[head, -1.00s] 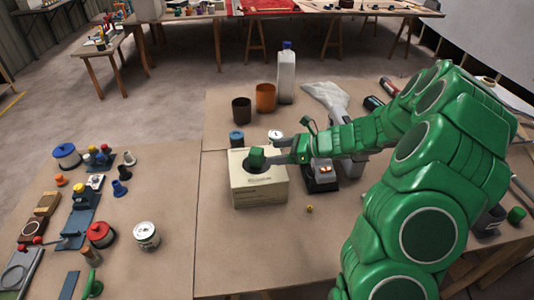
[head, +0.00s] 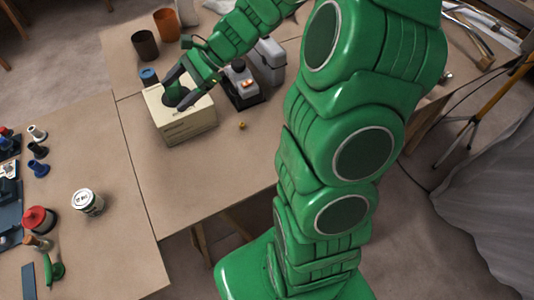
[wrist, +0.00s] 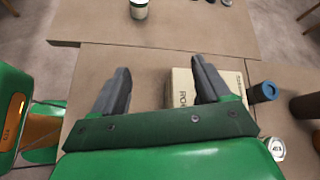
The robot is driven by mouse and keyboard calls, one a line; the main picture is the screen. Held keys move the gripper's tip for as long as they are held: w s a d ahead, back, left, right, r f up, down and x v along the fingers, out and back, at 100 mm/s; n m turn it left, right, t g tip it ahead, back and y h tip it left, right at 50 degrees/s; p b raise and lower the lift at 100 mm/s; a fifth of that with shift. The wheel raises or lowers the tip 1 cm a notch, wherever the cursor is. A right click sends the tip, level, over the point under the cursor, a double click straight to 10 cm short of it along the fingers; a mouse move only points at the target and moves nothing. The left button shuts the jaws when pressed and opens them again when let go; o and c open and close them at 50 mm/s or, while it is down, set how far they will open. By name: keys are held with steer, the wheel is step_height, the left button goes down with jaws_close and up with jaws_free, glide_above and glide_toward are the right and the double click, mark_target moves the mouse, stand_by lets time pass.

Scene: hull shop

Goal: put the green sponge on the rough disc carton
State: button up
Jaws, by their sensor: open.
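The rough disc carton (head: 185,125) is a cream box on the bench in the head view. Its printed side also shows in the wrist view (wrist: 183,92). A dark round patch on its top is partly covered by my gripper (head: 181,89). The fingers are spread at the carton's top. In the wrist view my gripper (wrist: 160,84) is open, and no sponge shows between the fingertips; my palm hides the nearer area.
A blue-topped pot (head: 149,76), a dark cup (head: 145,45) and an orange cup (head: 165,22) stand behind the carton. A grey and black device (head: 241,84) stands right of it. A small yellow piece (head: 242,125) lies in front.

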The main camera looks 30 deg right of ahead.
steer(key=s+a+r+n+g+h, duration=0.25)
steer(key=s+n, duration=0.25)
steer(key=s, duration=0.4)
steer(key=s+d+r+n+h, duration=0.1)
steer(key=s+d+n+h, duration=0.3)
steer(key=s, duration=0.7)
steer(key=s+d+r+n+h, duration=0.2)
steer(key=s+d+n+h, duration=0.3)
steer(key=s, duration=0.6)
steer(key=shift+d+r+n, duration=0.15)
steer(key=shift+d+n, duration=0.25)
steer(key=shift+d, duration=0.45)
steer(key=shift+o, duration=0.2)
